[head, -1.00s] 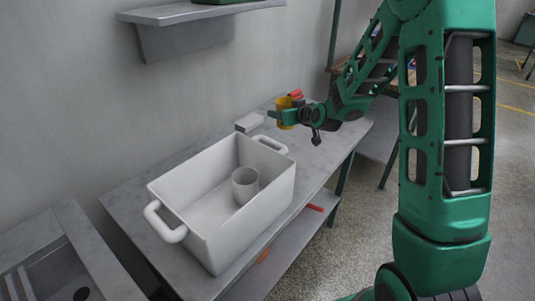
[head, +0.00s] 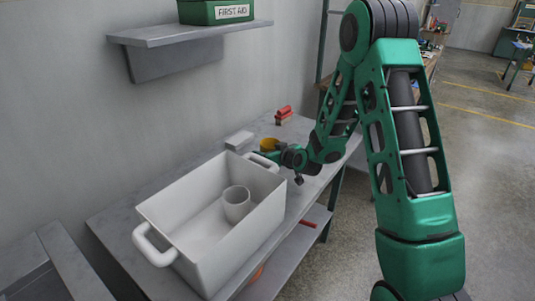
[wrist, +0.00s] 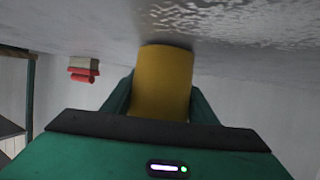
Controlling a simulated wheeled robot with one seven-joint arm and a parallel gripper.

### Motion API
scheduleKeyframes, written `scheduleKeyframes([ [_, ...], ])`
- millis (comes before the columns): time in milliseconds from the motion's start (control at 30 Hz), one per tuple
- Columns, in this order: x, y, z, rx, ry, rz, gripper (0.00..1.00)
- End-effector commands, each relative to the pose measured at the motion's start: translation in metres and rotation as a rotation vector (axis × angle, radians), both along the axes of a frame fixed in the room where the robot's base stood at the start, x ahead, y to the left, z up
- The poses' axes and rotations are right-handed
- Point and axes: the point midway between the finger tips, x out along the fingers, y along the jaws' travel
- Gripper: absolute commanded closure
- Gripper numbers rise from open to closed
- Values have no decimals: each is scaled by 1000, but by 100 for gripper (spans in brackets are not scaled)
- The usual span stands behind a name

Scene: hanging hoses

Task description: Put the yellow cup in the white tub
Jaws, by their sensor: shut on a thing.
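The yellow cup (head: 268,144) is behind the far end of the white tub, close to the tub's far handle. My gripper (head: 264,153) is shut on it. In the wrist view the yellow cup (wrist: 165,82) sits between my two fingers (wrist: 160,100), with the bench surface close by its far end. I cannot tell whether the cup touches the bench. The white tub (head: 243,245) stands open on the grey bench, and its near handle faces left.
A pale cup (head: 237,205) stands inside the tub. A light flat block (head: 239,139) and a red-topped block (head: 284,116) lie on the bench (head: 112,222) behind. A wall shelf (head: 190,32) holds a green first aid box (head: 215,12).

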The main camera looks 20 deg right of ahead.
Motion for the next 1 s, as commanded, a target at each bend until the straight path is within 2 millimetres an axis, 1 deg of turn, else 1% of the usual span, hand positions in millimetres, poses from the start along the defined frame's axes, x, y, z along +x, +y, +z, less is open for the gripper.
scheduleKeyframes([
  [67, 0, 0, -3, 0, 0, 0, 77],
  [333, 0, 0, -4, 0, -1, 0, 77],
  [367, 0, 0, -5, 0, -1, 0, 45],
  [400, 0, 0, -4, 0, -1, 0, 36],
  [433, 0, 0, -4, 0, -1, 0, 29],
  [800, -1, -1, -2, 0, -1, -1, 29],
  [867, -6, -2, 0, 1, -1, -1, 29],
  [1000, -25, -7, 8, 1, -1, -3, 29],
])
